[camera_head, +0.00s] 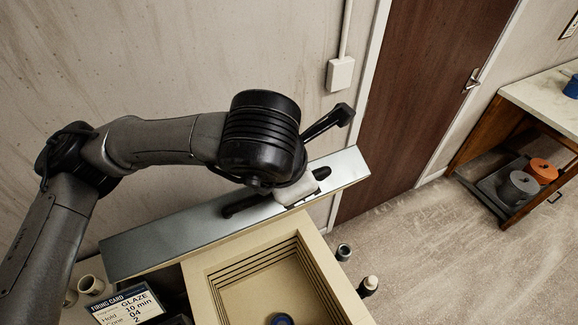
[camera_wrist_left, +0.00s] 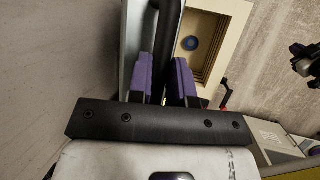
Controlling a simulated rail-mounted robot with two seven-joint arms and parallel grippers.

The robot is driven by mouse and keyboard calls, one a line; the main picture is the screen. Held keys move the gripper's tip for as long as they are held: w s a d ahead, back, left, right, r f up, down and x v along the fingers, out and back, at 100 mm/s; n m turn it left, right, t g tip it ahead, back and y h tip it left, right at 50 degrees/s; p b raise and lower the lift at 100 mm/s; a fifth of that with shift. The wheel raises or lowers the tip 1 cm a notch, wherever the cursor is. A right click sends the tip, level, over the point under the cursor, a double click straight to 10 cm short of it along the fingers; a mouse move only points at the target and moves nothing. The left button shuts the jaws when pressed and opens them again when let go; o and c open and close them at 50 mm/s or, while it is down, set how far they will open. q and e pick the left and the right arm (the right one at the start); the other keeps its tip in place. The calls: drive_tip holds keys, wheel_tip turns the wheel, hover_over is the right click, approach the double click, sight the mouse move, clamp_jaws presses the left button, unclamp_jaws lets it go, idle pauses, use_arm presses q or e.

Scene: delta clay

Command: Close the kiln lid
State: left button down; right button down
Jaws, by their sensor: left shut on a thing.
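The kiln (camera_head: 335,285) stands at the lower middle of the head view with its stepped, cream interior exposed. A round blue piece (camera_head: 282,320) sits inside; it also shows in the left wrist view (camera_wrist_left: 190,43). The kiln lid (camera_head: 150,245) is raised, a long grey metal panel along the kiln's back edge, with a black bar handle (camera_head: 240,206). My left gripper (camera_head: 296,191) is at this handle, partly hidden by my wrist. In the left wrist view its purple finger pads (camera_wrist_left: 165,78) are shut on the handle (camera_wrist_left: 170,30).
A firing card (camera_head: 125,306) and small pots (camera_head: 90,285) are at the lower left. Small dark-and-pale containers (camera_head: 368,286) stand right of the kiln. A brown door (camera_head: 435,80) and a shelf table (camera_head: 545,95) are farther right, with open floor between.

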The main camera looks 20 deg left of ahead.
idle(0.3)
use_arm(q)
drive_tip(key=c, duration=1.1)
unclamp_jaws()
drive_tip(key=shift+o, duration=0.2)
